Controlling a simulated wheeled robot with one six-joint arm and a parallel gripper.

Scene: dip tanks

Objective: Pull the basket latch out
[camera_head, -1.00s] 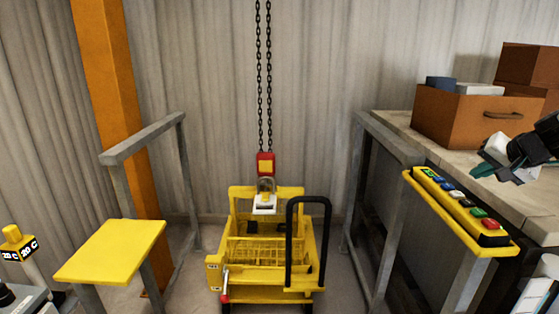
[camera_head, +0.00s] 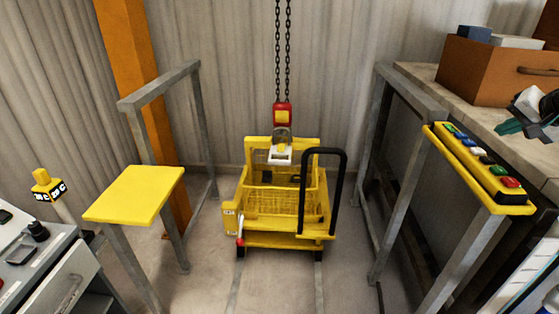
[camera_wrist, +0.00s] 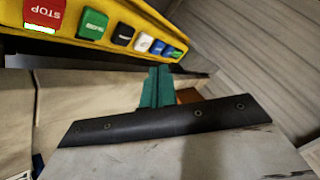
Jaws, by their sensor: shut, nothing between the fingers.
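The yellow basket (camera_head: 279,240) stands on a wheeled base on floor rails in the middle of the head view. A small lever with a red knob (camera_head: 240,242) is at its front left corner; it looks like the latch, but it is too small to tell its exact position. A black looped handle (camera_head: 342,190) rises at the basket's right. My gripper (camera_head: 508,128) is at the far right, above the bench and well away from the basket. Its teal fingers (camera_wrist: 157,88) are together and empty in the wrist view, near the button panel.
A chain (camera_head: 282,50) hangs with a red hook block (camera_head: 283,116) at the basket's back. A yellow button panel (camera_head: 478,165) on a grey frame stands at right, below a brown box (camera_head: 495,72). A yellow plate (camera_head: 135,193) on posts stands left. Floor before the basket is clear.

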